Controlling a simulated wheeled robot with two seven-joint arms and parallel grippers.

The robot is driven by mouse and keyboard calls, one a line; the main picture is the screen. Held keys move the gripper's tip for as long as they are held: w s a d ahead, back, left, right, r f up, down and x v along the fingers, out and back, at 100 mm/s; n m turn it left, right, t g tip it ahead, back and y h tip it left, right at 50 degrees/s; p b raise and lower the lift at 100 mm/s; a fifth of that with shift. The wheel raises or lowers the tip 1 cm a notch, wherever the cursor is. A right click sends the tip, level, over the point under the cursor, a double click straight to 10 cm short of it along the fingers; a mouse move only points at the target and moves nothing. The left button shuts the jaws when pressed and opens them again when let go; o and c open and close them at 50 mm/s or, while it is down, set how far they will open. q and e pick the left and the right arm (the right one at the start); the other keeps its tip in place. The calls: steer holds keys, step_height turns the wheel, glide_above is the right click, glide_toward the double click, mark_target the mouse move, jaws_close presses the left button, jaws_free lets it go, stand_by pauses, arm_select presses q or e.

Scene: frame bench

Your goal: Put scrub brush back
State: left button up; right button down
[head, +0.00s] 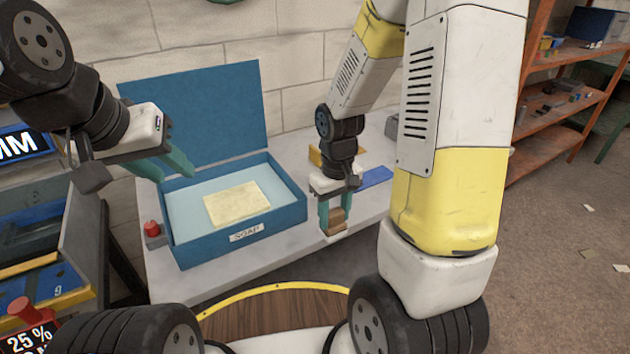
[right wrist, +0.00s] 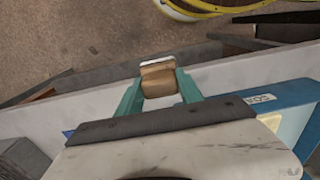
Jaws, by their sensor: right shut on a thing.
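The scrub brush (head: 335,222) shows as a small brown wooden block with a paler edge. My right gripper (head: 337,212) is shut on it, above the front edge of the light grey bench, right of the blue box. In the right wrist view the brush (right wrist: 160,82) sits between the two teal fingers (right wrist: 160,92); its bristles cannot be made out. My left gripper (head: 168,170) is open and empty above the left rim of the blue box.
The blue box (head: 292,213) labelled SOAP stands lid-up on the bench (head: 215,284), with a pale yellow slab (head: 237,204) inside. A red-knobbed piece (head: 152,231) is left of it. A blue flat piece (head: 374,177) lies behind my right gripper. Orange shelves (head: 560,110) stand far right.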

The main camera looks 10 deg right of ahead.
steer(key=w, duration=0.5)
steer(key=w+d+f, duration=0.1)
steer(key=w, duration=0.3)
steer(key=w+f, duration=0.1)
steer(key=w, duration=0.4)
steer(key=shift+w+d, duration=0.2)
steer(key=shift+w, duration=0.1)
steer(key=shift+f, duration=1.45)
steer(key=shift+f, duration=0.1)
steer(key=c, duration=0.8)
jaws_free()
steer(key=shift+o, duration=0.2)
